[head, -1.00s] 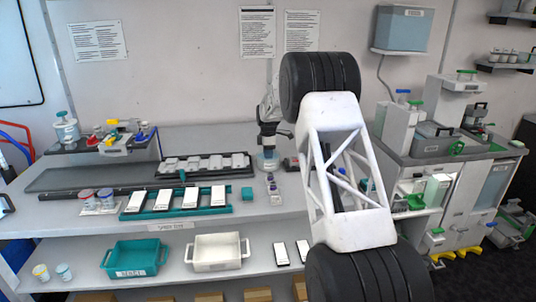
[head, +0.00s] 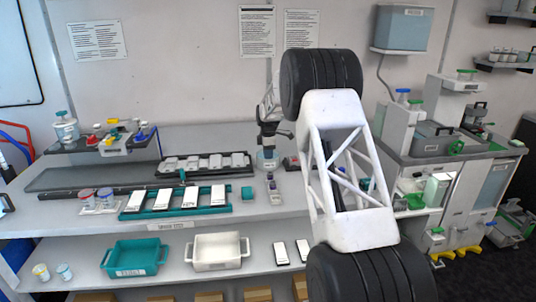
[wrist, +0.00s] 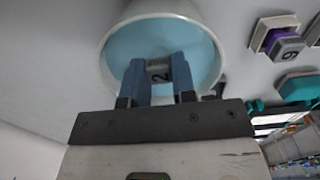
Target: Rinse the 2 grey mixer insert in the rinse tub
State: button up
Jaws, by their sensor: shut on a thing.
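The rinse tub (wrist: 113,60) is a round white tub holding pale blue liquid. It also shows on the bench in the head view (head: 267,164), below my gripper (head: 268,143). In the wrist view my gripper (wrist: 160,76) is shut on the grey mixer insert (wrist: 159,73), which carries a dark 2. The blue-grey fingers and the insert appear within the tub's rim from above. I cannot tell how deep the insert sits in the liquid. In the head view the insert is too small to make out.
A grey and purple numbered piece (wrist: 287,46) stands beside the tub on the bench. The bench left of the tub is bare in the wrist view.

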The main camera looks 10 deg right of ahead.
jog(key=shift+r, duration=4.5)
